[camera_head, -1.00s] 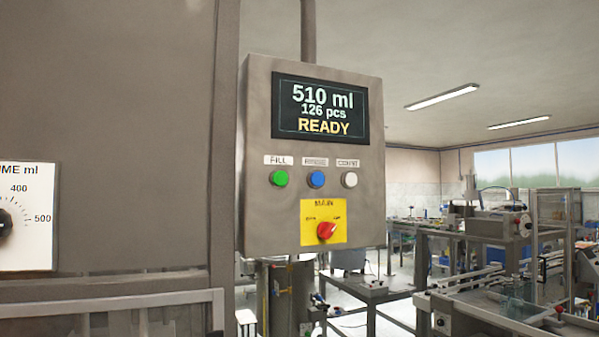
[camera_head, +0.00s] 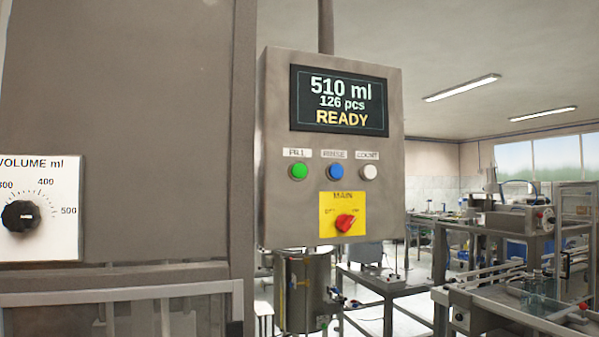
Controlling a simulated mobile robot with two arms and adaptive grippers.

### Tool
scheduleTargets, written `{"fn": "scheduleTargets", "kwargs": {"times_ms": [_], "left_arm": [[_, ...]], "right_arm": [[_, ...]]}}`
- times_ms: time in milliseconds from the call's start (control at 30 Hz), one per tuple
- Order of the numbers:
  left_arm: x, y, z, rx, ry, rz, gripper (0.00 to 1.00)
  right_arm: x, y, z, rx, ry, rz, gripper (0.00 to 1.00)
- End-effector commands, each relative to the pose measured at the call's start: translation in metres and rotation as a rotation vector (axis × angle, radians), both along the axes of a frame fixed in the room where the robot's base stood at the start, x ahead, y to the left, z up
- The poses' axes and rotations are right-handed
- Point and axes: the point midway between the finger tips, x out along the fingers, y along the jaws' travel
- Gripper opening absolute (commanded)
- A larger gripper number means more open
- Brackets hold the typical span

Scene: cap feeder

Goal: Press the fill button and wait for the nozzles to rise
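The green fill button (camera_head: 298,171) is on the grey control box (camera_head: 279,219), under a label that reads FILL. The display (camera_head: 339,101) above it reads 510 ml, 126 pcs, READY. A blue rinse button (camera_head: 335,172) and a white count button (camera_head: 369,172) are to its right. Neither of my grippers is in view, and nothing touches the buttons. No nozzles can be made out in this view.
A red main switch (camera_head: 345,222) sits on a yellow plate below the buttons. A volume dial (camera_head: 20,216) is on the machine panel (camera_head: 140,130) at left. Benches with equipment (camera_head: 520,290) stand at right. The space before the box looks clear.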

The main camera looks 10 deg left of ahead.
Motion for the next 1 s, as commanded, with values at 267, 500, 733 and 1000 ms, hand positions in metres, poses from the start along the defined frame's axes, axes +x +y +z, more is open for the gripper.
{"fn": "scheduleTargets", "kwargs": {"times_ms": [267,500,733,1000], "left_arm": [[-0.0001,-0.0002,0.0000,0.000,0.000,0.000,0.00],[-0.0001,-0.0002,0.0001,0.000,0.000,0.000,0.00],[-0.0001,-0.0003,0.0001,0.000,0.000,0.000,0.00],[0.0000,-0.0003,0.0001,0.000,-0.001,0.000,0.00]], "right_arm": [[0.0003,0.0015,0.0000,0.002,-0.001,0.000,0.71],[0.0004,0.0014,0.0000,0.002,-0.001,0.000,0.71],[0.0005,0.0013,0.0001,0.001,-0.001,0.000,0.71],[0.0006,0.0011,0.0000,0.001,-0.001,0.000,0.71]]}}
